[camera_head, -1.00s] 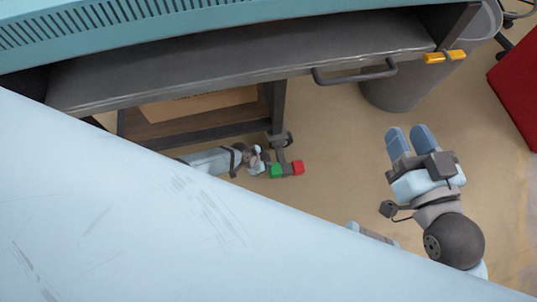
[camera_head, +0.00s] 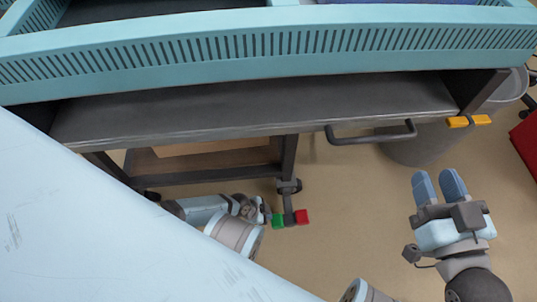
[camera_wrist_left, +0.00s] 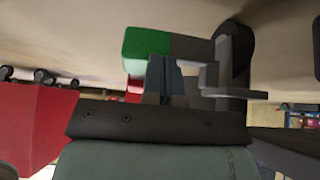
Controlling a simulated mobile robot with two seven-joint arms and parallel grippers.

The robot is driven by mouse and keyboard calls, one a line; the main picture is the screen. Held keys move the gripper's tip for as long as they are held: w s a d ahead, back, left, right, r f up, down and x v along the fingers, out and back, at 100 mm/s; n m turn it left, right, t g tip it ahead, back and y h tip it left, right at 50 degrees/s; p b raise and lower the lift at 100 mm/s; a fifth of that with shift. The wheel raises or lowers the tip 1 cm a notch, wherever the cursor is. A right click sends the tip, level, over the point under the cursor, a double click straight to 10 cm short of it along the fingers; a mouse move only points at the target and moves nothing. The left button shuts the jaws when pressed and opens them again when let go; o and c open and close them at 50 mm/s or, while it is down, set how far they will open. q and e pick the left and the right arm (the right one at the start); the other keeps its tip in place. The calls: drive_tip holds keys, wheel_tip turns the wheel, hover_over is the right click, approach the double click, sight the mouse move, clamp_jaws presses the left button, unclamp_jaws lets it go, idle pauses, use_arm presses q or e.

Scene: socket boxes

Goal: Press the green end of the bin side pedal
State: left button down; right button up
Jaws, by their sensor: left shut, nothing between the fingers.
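The side pedal hangs by a cart caster. It is a small dark bar (camera_head: 289,217) with a green end (camera_head: 278,220) on the left and a red end (camera_head: 302,217) on the right. My left gripper (camera_head: 263,209) is low by the floor, just left of the green end. In the left wrist view its fingers (camera_wrist_left: 165,78) are together, with nothing between them, and overlap the green block (camera_wrist_left: 146,42). I cannot tell whether they touch it. The red end (camera_wrist_left: 134,84) is partly hidden behind the fingers. My right gripper (camera_head: 438,185) is open and empty, well to the right.
A cart with a grey shelf (camera_head: 250,113) and a handle (camera_head: 370,137) stands above the pedal. A red object (camera_head: 526,142) is at the right edge. Floor (camera_head: 350,210) is clear between the grippers.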

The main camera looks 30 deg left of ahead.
use_arm(q)
drive_tip(key=shift+s+a+f, duration=0.1)
drive_tip(key=shift+a+f, duration=0.05)
drive_tip(key=shift+f, duration=0.15)
use_arm(e)
drive_tip(key=shift+w+d+r+n+y, duration=0.1)
drive_tip(key=shift+w+d+n+y, duration=0.05)
drive_tip(key=shift+n+y, duration=0.2)
drive_tip(key=shift+r, duration=0.15)
use_arm(q)
drive_tip(key=shift+r, duration=0.15)
use_arm(e)
drive_tip(key=shift+r, duration=0.1)
